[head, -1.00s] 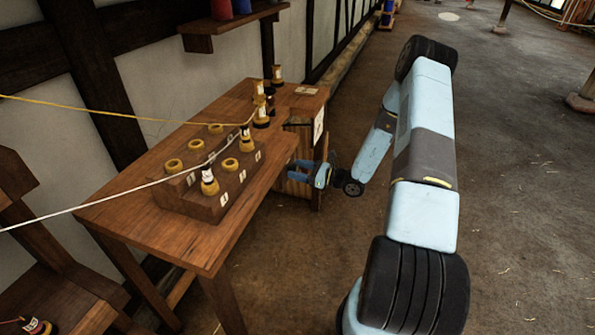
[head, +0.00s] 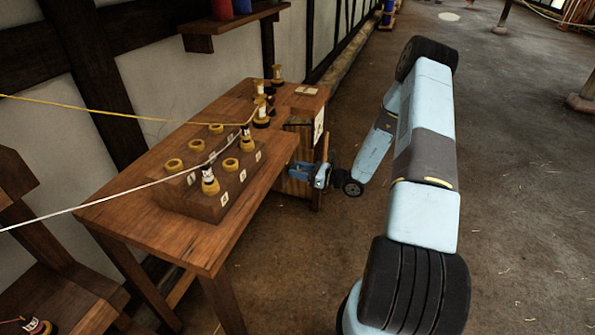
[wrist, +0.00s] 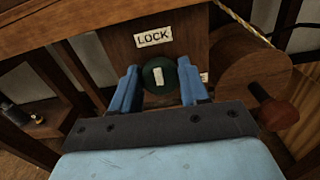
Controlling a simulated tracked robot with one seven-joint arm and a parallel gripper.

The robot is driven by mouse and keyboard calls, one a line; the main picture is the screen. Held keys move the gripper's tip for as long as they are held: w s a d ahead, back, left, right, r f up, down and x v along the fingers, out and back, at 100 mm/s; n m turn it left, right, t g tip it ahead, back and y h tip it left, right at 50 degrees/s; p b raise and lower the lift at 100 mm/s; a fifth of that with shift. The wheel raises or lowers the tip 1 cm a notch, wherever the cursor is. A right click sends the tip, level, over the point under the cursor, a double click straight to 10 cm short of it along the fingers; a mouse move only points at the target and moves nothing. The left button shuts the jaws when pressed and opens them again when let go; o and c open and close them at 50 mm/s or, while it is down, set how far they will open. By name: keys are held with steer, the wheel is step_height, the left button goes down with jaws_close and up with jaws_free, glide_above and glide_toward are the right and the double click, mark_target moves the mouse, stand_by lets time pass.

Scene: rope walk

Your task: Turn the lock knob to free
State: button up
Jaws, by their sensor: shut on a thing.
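The lock knob (wrist: 160,90) is a round dark green knob with a white bar mark, on a wooden panel (wrist: 118,50) under a white plate reading LOCK (wrist: 153,37). The bar stands nearly upright in the wrist view, tilted slightly. My gripper (wrist: 158,76) has one blue finger on each side of the knob and is shut on it. In the head view my gripper (head: 303,170) is at the right end of the wooden bench, against its side panel; the knob is hidden there.
A wooden disc (wrist: 252,84) with a reddish-brown handle (wrist: 281,113) sits close to the right of the knob. The bench top (head: 130,205) carries a block (head: 208,205) with several bobbins. White and yellow cords stretch left. Open floor (head: 520,200) lies to the right.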

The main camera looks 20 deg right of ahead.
steer(key=shift+w+d, duration=0.1)
steer(key=shift+d, duration=0.05)
steer(key=shift+d+f+m, duration=0.1)
steer(key=shift+f+m, duration=0.05)
steer(key=shift+m, duration=3.45)
steer(key=shift+d+f+m, duration=0.1)
steer(key=shift+f+m, duration=0.05)
steer(key=shift+m, duration=3.45)
steer(key=shift+f+m, duration=0.15)
steer(key=shift+m, duration=3.45)
steer(key=o, duration=1)
steer(key=shift+a+r, duration=0.1)
steer(key=v, duration=1.3)
steer(key=shift+d, duration=0.35)
